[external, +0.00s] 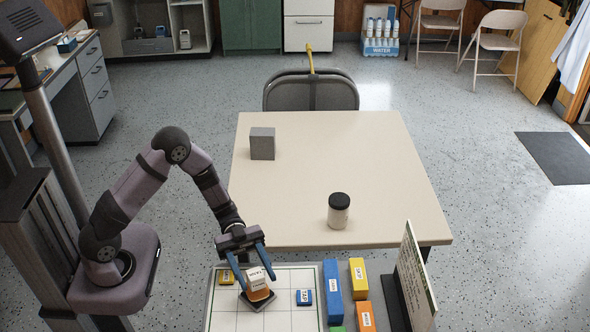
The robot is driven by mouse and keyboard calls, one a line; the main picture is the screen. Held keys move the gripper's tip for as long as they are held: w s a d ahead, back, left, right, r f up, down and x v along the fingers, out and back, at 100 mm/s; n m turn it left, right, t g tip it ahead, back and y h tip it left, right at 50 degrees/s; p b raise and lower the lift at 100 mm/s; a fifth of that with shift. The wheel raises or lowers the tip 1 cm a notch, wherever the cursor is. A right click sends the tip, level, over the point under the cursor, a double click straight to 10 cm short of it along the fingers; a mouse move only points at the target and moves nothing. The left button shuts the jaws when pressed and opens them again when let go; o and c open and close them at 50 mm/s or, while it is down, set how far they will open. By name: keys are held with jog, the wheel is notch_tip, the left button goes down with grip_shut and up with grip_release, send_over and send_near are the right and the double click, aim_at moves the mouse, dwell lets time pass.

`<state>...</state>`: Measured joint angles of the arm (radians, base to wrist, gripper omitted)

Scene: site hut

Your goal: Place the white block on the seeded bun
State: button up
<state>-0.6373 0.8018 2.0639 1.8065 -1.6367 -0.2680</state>
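The white block (258,276) has dark lettering on it and sits between the two blue fingers of my gripper (258,280). Directly under the block is a rounded orange-brown thing, which looks like the seeded bun (261,294). The block looks in contact with its top or just above it; I cannot tell which. The bun rests on a small dark diamond-shaped base (246,303). The fingers and block hide part of the bun, and its seeds are too small to make out.
The bun's base is on a white gridded board (284,321). Longer blue, yellow and orange blocks and an upright sign (415,280) stand right. A jar (338,211) and grey cube (262,144) stand on the table.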

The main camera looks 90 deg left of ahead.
jog(key=shift+r, duration=0.2)
jog(key=b+v, duration=0.1)
jog(key=v, duration=1.1)
